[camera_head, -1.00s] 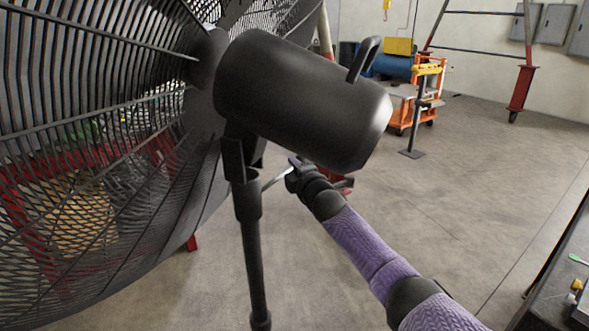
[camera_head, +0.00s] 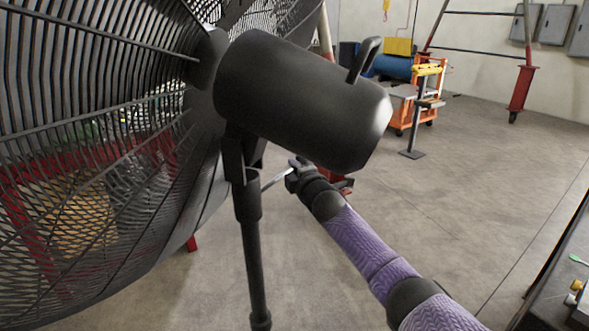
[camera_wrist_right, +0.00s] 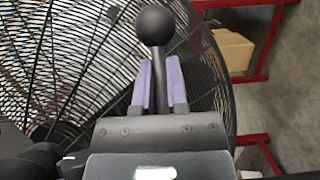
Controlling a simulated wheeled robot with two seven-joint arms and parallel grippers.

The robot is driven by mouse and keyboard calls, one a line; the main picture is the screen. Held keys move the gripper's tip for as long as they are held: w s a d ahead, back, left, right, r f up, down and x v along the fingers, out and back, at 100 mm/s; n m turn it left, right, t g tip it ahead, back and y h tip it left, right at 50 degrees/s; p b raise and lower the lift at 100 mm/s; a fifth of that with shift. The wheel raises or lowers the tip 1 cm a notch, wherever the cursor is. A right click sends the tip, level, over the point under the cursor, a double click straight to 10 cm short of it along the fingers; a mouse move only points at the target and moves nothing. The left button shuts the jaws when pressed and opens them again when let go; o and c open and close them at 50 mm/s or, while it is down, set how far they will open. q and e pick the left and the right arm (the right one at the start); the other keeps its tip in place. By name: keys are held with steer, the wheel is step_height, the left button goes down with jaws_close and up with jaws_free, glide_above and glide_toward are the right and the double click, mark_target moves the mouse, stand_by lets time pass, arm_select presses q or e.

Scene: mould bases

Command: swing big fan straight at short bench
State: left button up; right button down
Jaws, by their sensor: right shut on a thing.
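The big fan's round black cage (camera_head: 110,215) fills the left of the head view, with its motor housing (camera_head: 300,100) at the centre on a black pole (camera_head: 255,265). The housing has a curved grip on top. In the right wrist view, the purple fingers of my right gripper (camera_wrist_right: 160,85) are shut on a dark rod tipped with a black ball knob (camera_wrist_right: 155,25). In the head view my right gripper (camera_head: 291,172) is beside the pole, below the housing, partly hidden. My left gripper is out of view. I cannot tell which surface is the short bench.
A dark worktop (camera_head: 555,300) with small items lies at the right edge. An orange cart (camera_head: 428,75) stands behind, near a small black stand (camera_head: 413,152). A red-footed frame (camera_head: 520,90) is at the back right. The floor between is clear. A cardboard box (camera_wrist_right: 232,48) shows in the wrist view.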

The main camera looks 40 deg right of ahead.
stand_by(0.6)
steer(key=s+m+g+h+p, duration=0.1)
steer(key=s+m+g+h, duration=0.4)
steer(key=s+m+h, duration=0.1)
steer(key=shift+s+f+g+h, duration=0.15)
steer(key=shift+s+g+h, duration=0.25)
steer(key=shift+s+h, duration=0.75)
steer(key=shift+s+a, duration=0.1)
steer(key=shift+s, duration=0.15)
steer(key=shift+y, duration=0.25)
steer(key=c, duration=0.7)
jaws_free()
steer(key=shift+o, duration=0.2)
